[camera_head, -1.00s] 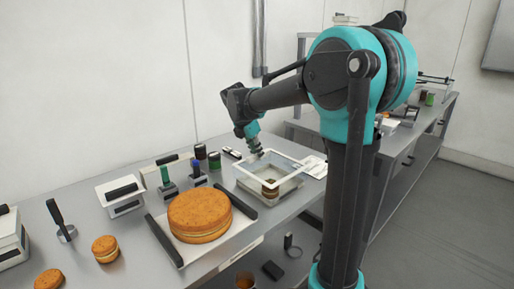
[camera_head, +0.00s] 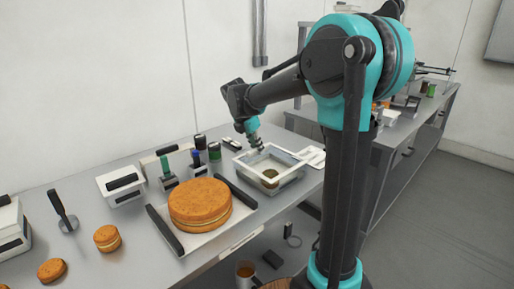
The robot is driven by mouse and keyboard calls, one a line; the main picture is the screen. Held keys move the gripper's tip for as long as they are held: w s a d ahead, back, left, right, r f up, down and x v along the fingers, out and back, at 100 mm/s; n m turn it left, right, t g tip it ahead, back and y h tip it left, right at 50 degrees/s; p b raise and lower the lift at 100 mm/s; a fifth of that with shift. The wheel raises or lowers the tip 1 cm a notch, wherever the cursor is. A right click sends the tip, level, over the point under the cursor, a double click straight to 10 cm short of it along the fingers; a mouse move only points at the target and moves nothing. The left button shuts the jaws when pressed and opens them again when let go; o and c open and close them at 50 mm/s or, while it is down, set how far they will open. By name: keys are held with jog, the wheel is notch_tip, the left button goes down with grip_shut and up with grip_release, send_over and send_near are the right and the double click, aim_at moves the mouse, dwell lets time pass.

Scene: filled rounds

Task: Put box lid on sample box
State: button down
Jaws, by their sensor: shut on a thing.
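The sample box (camera_head: 272,191) is a pale open-topped box on the bench, right of the large cake. A small round filled piece (camera_head: 270,176) shows inside it. The box lid (camera_head: 286,155), a pale frame with a clear middle, lies over the box top, roughly lined up with it. I cannot tell whether it touches the rim all round. My gripper (camera_head: 260,150) is shut on the lid at its far side, pointing down. The fingertips are small and partly hidden against the frame.
A large filled cake (camera_head: 200,203) sits on a tray with dark handles (camera_head: 236,191), close left of the box. Several stamps and jars (camera_head: 198,160) stand behind it. A white flat piece (camera_head: 313,156) lies right of the box. Small rounds (camera_head: 107,238) lie at left.

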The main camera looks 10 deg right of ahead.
jog(key=shift+f, duration=0.25)
dwell(0.5)
jog(key=c, duration=1.4)
grip_release()
jog(key=shift+o, duration=0.2)
jog(key=o, duration=0.5)
jog(key=shift+c, duration=0.2)
jog(key=shift+r, duration=0.1)
jog(key=shift+r, duration=3.45)
